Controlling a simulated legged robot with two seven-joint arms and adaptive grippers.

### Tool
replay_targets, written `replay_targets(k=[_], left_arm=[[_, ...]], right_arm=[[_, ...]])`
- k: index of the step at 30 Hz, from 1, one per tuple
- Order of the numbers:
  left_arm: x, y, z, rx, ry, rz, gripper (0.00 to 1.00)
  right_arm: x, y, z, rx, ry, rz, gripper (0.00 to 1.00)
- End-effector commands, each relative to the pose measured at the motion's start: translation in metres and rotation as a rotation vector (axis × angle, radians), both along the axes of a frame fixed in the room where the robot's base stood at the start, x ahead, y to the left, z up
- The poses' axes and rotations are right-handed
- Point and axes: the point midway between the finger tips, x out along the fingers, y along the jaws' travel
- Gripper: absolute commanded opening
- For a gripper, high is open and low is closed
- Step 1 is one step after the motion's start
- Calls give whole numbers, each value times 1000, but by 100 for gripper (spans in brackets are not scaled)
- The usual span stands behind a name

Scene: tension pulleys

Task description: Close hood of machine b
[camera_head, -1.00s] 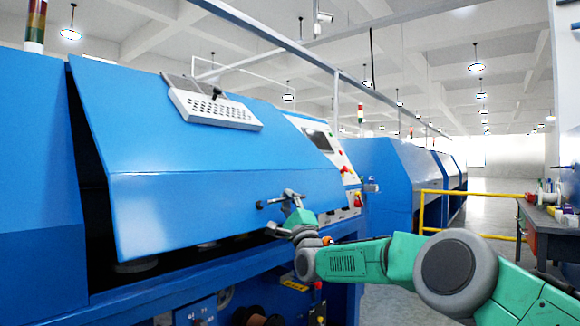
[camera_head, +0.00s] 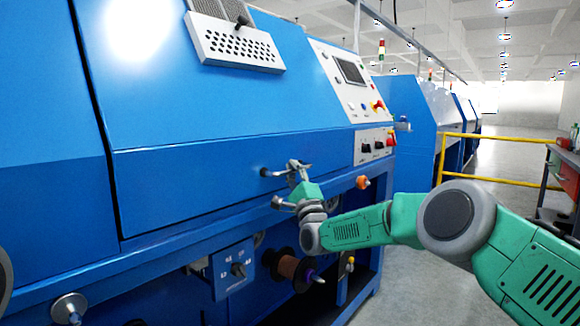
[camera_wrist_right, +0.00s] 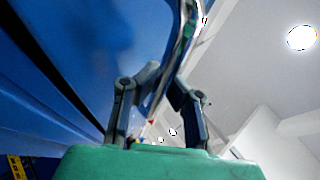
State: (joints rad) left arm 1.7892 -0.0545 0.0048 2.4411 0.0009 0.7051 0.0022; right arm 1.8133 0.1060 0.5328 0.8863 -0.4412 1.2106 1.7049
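The blue hood (camera_head: 220,110) of the machine stands in front of me in the head view. Its lower edge lies against the machine body, with only a thin dark seam along its left side. A metal handle is on its lower right part; the handle's chrome bar (camera_wrist_right: 187,38) shows in the right wrist view. My right gripper (camera_head: 292,170) is at this handle. In the right wrist view its two dark fingers (camera_wrist_right: 165,82) close in on the bar from both sides. My left gripper is not in view.
A control panel (camera_head: 350,72) with a screen and buttons is right of the hood. Below are a spool (camera_head: 290,268) and a small blue switch box (camera_head: 232,270). A yellow railing (camera_head: 490,178) and a workbench (camera_head: 562,170) stand at the right, with open floor between.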

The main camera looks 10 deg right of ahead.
Motion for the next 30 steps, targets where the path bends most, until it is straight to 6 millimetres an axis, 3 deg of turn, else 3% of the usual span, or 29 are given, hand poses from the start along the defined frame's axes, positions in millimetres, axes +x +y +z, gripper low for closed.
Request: replay_targets(k=[1,7,9,10,24,30], left_arm=[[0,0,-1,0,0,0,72],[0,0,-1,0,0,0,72],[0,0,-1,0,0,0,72],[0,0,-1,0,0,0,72],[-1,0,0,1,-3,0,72],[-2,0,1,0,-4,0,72]], right_arm=[[3,-5,-16,-2,29,-8,0],[3,-3,-17,-4,31,-7,0],[3,-3,-17,-4,31,-7,26],[3,-2,-16,-5,30,-7,32],[-1,4,-7,-7,15,-2,32],[-12,1,-16,-6,16,-1,32]])
